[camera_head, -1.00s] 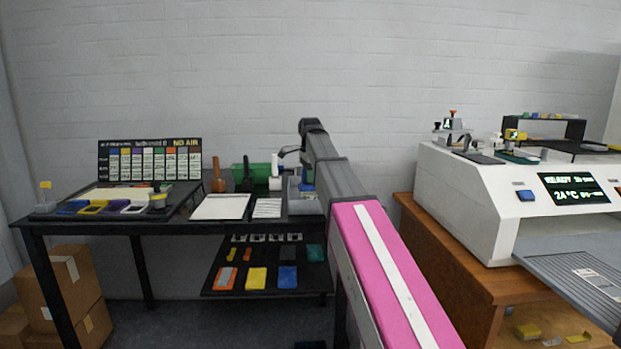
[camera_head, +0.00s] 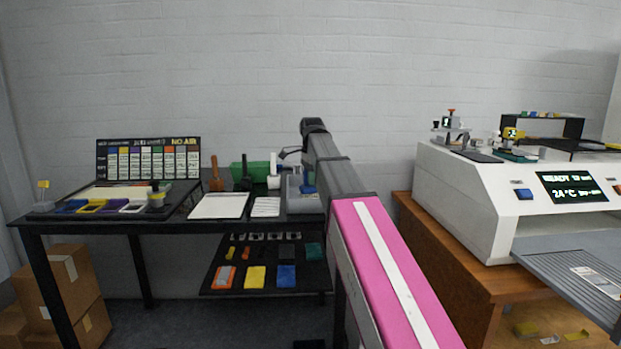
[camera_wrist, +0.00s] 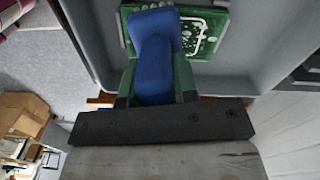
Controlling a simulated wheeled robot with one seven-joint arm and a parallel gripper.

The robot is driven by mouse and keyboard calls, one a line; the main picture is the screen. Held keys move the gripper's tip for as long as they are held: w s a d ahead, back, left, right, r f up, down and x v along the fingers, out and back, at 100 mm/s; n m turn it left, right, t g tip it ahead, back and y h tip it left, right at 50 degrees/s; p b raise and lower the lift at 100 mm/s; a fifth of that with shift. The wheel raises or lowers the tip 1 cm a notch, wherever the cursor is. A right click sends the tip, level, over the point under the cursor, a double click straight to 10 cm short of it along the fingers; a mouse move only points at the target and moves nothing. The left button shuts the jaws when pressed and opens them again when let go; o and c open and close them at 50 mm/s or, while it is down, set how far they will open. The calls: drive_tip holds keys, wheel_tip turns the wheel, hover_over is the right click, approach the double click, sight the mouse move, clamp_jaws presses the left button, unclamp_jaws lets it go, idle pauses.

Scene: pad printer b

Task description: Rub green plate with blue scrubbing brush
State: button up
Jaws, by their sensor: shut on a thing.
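The blue scrubbing brush (camera_wrist: 154,55) is in my gripper (camera_wrist: 155,80), between its two green fingers, in the wrist view. The brush's far end lies over the green plate (camera_wrist: 206,35), which has white line markings. The plate is inside a grey tray (camera_wrist: 235,75). In the head view, a small blue part (camera_head: 308,190), seemingly the brush, shows beside my arm at the grey tray (camera_head: 293,187). My arm hides most of that spot.
The black table (camera_head: 100,222) holds a white board (camera_head: 219,206), a white sheet (camera_head: 265,207), a brown-handled tool (camera_head: 215,183) and a green box (camera_head: 250,172). A lower shelf holds coloured pads. The white printer (camera_head: 460,200) stands on a wooden cabinet at right.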

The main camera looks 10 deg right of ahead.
drive_tip(key=shift+s, duration=0.4)
drive_tip(key=o, duration=0.4)
drive_tip(key=c, duration=0.4)
drive_tip(key=shift+w+a, duration=0.2)
drive_tip(key=shift+w, duration=0.95)
drive_tip(key=shift+w+a, duration=0.2)
drive_tip(key=shift+w, duration=0.9)
drive_tip(key=shift+o, duration=1)
drive_tip(key=shift+c, duration=1)
drive_tip(key=shift+r, duration=2.5)
